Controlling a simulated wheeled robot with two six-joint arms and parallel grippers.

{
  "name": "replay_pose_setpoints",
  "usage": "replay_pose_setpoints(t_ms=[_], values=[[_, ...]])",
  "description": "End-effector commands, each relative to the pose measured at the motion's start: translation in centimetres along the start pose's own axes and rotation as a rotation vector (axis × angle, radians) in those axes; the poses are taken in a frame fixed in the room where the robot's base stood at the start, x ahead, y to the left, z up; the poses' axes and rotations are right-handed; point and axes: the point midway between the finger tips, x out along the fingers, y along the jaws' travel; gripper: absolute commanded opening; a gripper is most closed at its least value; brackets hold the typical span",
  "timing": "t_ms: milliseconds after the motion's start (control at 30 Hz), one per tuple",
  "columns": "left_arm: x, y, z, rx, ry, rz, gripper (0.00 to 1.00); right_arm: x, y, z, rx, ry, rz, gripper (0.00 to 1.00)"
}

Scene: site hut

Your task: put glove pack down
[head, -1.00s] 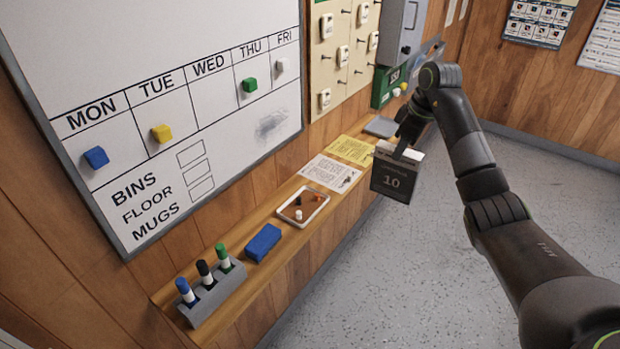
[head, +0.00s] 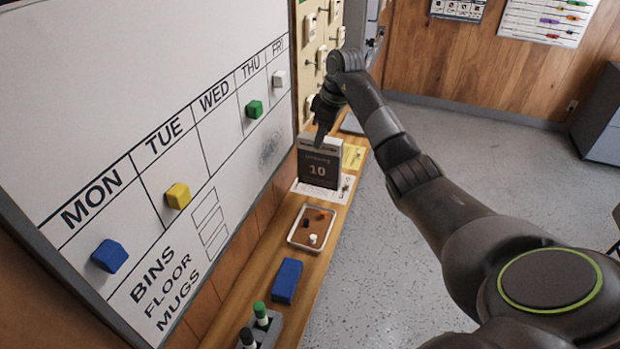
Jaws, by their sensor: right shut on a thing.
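The glove pack (head: 319,170) is a dark grey box with a pale top edge and "10" printed on its front. My right gripper (head: 318,138) is shut on its top edge, and the fingertips are small and dark in this view. My left gripper is not in view.
On the ledge nearer me are a tray (head: 293,236) with small pieces, a blue eraser (head: 286,281) and a marker holder (head: 272,330). A yellow sheet (head: 354,157) lies beyond the pack. The whiteboard (head: 150,80) borders the ledge on the left; open floor lies right.

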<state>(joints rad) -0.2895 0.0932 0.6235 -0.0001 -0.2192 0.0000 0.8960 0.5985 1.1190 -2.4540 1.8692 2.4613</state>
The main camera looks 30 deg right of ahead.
Motion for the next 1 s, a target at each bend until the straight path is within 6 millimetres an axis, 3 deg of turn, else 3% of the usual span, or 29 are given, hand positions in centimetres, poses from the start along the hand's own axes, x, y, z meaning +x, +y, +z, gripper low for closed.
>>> replay_pose_setpoints(t_ms=[33,233,533,933,967,1000], values=[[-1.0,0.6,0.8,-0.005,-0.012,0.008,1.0,0.7,-0.1,0.2,0.002,-0.003,-0.005,0.0],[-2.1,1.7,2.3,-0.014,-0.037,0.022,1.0,3.6,-0.1,0.9,0.0,-0.001,-0.003,0.0],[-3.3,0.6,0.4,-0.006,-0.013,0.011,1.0,7.1,-0.1,1.7,0.0,-0.001,-0.003,0.0],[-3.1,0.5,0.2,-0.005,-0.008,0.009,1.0,8.0,-0.1,1.9,-0.001,0.001,-0.001,0.0],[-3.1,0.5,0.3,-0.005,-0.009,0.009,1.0,7.9,-0.1,1.9,-0.001,0.0,-0.001,0.34],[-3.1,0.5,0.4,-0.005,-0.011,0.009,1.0,7.9,-0.1,1.9,-0.001,0.0,-0.001,0.39]])
